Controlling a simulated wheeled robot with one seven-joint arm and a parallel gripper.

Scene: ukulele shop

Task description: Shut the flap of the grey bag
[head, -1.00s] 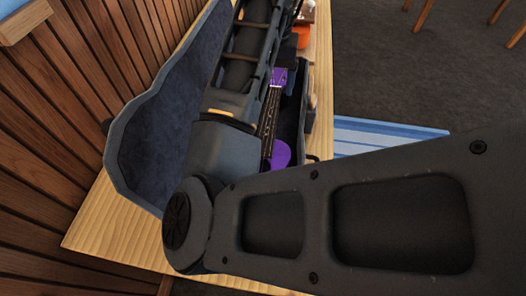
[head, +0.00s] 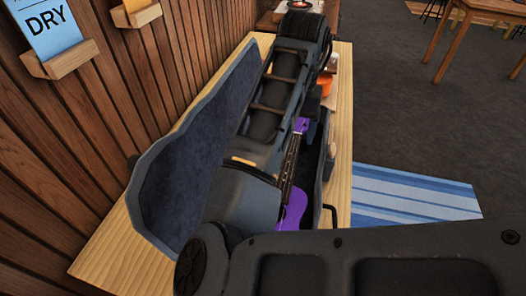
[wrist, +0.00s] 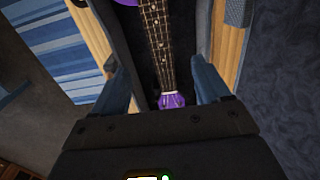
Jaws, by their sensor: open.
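The grey bag is an instrument case on a wooden table. Its flap (head: 185,170) stands open, leaning towards the wall on the left, with the dark lining showing. A purple ukulele (head: 291,209) lies in the bag's lower part (head: 318,180); the ukulele's neck also shows in the wrist view (wrist: 158,40). My arm passes in front of the bag and hides part of the flap's hinge side and the ukulele. My gripper (wrist: 160,68) is open and empty, with the ukulele's neck and head seen between its fingers. In the head view the fingers are mostly hidden by my arm.
The pale wooden table (head: 115,262) stands against a slatted wood wall (head: 60,150). An orange item (head: 325,86) is at the table's far end. A blue striped rug (head: 415,195) lies on the dark floor at right. A small wall shelf (head: 65,58) holds a "DRY" card.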

